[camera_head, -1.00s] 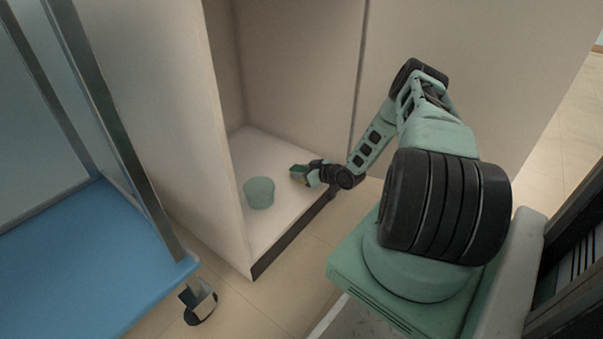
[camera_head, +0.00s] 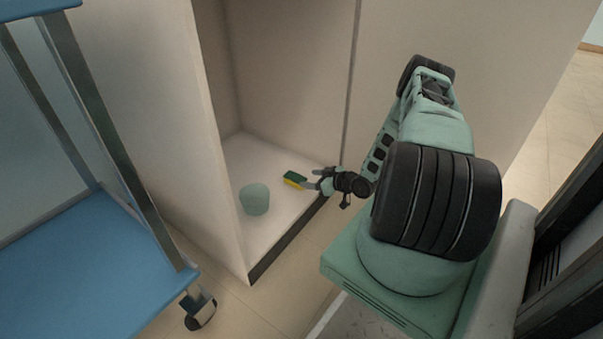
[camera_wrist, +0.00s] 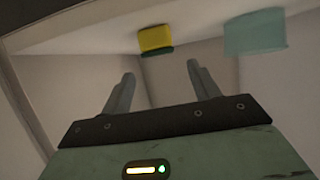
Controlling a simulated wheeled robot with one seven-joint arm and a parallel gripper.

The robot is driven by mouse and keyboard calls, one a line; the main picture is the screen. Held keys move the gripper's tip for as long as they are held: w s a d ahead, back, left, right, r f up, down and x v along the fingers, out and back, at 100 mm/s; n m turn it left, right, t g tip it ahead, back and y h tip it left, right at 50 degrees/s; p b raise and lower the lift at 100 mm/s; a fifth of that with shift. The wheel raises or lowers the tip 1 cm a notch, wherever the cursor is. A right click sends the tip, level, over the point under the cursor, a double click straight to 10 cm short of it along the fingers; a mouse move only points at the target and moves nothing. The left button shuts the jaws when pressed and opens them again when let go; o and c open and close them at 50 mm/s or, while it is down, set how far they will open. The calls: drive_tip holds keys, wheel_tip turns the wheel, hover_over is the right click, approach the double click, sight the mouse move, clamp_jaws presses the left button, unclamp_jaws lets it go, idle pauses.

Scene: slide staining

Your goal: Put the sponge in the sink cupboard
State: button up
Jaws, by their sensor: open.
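The sponge (camera_head: 294,180), green on top and yellow on its side, lies on the pale floor of the open sink cupboard (camera_head: 262,151). My gripper (camera_head: 311,180) is open, just to the right of the sponge at the cupboard's front opening. In the wrist view the sponge (camera_wrist: 156,39) shows beyond the two spread fingertips (camera_wrist: 160,75), with a clear gap between. Nothing is between the fingers.
A pale green cup-like container (camera_head: 254,199) stands on the cupboard floor left of the sponge; it also shows in the wrist view (camera_wrist: 255,33). A blue-shelved wheeled cart (camera_head: 90,270) stands at the left. The cupboard's left side wall (camera_head: 165,130) borders the opening.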

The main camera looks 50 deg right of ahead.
drive_tip(key=p+v, duration=0.1)
drive_tip(key=v, duration=0.2)
drive_tip(key=shift+s+r, duration=0.1)
drive_tip(key=shift+s, duration=0.25)
